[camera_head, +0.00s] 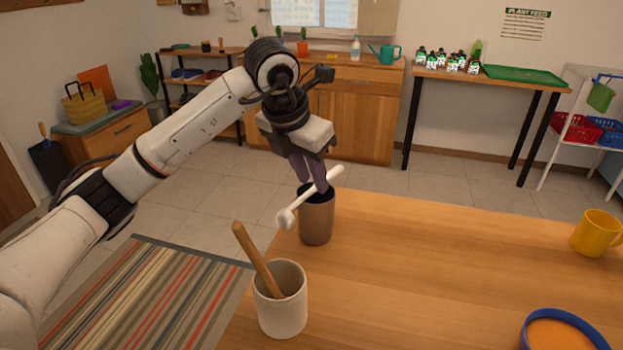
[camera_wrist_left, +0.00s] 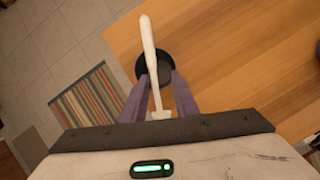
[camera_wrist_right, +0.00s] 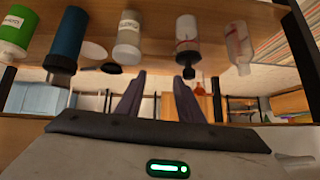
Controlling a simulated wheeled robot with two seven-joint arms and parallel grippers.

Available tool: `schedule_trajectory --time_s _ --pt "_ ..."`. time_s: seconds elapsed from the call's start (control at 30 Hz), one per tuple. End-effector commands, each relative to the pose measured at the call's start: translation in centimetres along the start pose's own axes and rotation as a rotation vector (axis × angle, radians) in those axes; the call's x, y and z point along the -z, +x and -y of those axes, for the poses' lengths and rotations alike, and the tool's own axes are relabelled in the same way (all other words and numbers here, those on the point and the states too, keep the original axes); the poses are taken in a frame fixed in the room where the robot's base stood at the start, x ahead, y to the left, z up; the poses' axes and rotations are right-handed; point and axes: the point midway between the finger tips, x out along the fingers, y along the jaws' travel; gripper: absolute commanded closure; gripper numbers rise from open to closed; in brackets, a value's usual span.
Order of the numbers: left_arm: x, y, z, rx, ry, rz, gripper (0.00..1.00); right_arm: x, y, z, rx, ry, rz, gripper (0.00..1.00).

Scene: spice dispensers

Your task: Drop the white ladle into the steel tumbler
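The white ladle (camera_head: 300,205) is slanted across the mouth of the steel tumbler (camera_head: 317,220); its bowl end points lower left and its handle upper right. My left gripper (camera_head: 315,185) is above the tumbler with its purple fingers on either side of the ladle. In the left wrist view the ladle (camera_wrist_left: 149,45) runs between the fingers (camera_wrist_left: 158,80), with the tumbler's dark mouth (camera_wrist_left: 165,68) behind it. The tumbler stands upright at the table's far left edge. My right gripper (camera_wrist_right: 160,80) shows only in the right wrist view, open and empty.
A cream crock (camera_head: 282,310) with a wooden utensil stands nearer on the table (camera_head: 430,270). A yellow mug (camera_head: 595,235) and a blue-rimmed bowl (camera_head: 560,318) are at the right. The middle is clear. Several bottles, one green (camera_wrist_right: 15,35), show in the right wrist view.

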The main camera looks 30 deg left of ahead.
Motion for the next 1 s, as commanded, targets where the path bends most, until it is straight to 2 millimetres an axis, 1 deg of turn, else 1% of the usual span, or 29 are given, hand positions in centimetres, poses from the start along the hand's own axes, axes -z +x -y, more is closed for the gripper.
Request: schedule_trajectory --time_s 0.03,0.1,0.3,0.4,0.5,0.67,1.0 --pt "-0.1 -1.2 -0.1 -0.002 -0.001 0.006 0.73 -0.2 0.1 0.0 0.0 0.001 0.002 0.66" --pt "-0.1 -2.8 -0.1 -0.003 0.0 0.007 0.73 -0.5 0.1 -0.1 -0.001 0.001 0.007 0.66" --pt "-0.1 -7.2 -0.1 -0.002 0.0 0.006 0.73 -0.5 0.0 -0.1 -0.003 0.002 0.011 0.66" --pt "-0.1 -9.0 0.0 -0.002 0.001 0.005 0.73 -0.4 -0.1 -0.2 -0.003 0.003 0.011 0.66" --pt "0.0 -10.1 0.0 -0.002 -0.001 0.003 0.73 -0.4 -0.1 -0.2 -0.004 0.003 0.01 0.66" --pt "0.1 -10.9 0.0 -0.002 -0.001 0.001 0.73 -0.3 -0.1 -0.2 -0.004 0.003 0.009 0.66" --pt "0.1 -10.9 0.0 -0.002 -0.001 0.0 0.73 -0.3 -0.2 -0.3 -0.005 0.002 0.008 0.66"
